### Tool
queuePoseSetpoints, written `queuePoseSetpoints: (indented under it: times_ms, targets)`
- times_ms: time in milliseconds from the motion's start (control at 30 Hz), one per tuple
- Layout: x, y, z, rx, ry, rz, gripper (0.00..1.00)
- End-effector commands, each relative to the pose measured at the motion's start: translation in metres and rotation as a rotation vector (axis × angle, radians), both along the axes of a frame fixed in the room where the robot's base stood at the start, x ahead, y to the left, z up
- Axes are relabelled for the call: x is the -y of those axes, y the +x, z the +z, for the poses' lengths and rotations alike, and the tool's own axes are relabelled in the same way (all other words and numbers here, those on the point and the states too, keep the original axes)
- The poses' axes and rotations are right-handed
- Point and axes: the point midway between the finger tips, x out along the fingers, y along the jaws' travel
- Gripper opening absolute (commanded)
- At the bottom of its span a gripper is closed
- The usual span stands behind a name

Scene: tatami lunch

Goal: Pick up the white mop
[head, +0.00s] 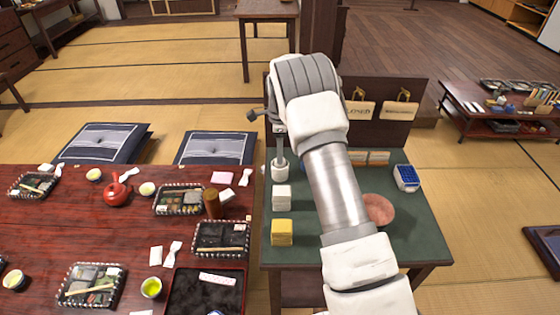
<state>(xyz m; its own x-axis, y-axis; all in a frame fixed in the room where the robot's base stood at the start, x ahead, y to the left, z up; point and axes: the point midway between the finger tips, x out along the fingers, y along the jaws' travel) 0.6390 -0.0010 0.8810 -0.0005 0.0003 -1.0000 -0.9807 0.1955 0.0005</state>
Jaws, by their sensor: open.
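A small upright thing with a grey stem and a pale white head, which looks like the white mop (280,172), stands at the left back of the green-topped table (410,225). My arm reaches over this table from the front. My gripper (268,112) is at the arm's far end, above the mop's stem and mostly hidden by my wrist. It is open. I cannot tell whether its fingers touch the stem, whose top is partly covered.
A white block (281,197) and a yellow block (282,232) stand in front of the mop. A pink round thing (378,209) and a blue-filled box (406,178) lie right. A dark board (415,125) rises behind. The red lunch table (130,225) adjoins left.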

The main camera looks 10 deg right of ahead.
Motion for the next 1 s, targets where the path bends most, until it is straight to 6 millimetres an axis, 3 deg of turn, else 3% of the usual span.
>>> queuePoseSetpoints:
  times_ms: [100, 333, 667, 1000]
  targets:
    - [0.0008, -0.0003, -0.016, -0.001, 0.0, -0.001, 0.56]
    - [0.0006, 0.0003, -0.0181, 0.001, 0.0, 0.0, 0.56]
    - [0.0005, 0.0003, -0.0177, 0.001, 0.0, 0.0, 0.0]
    - [0.0005, 0.0004, -0.0175, 0.001, 0.0, 0.0, 0.0]
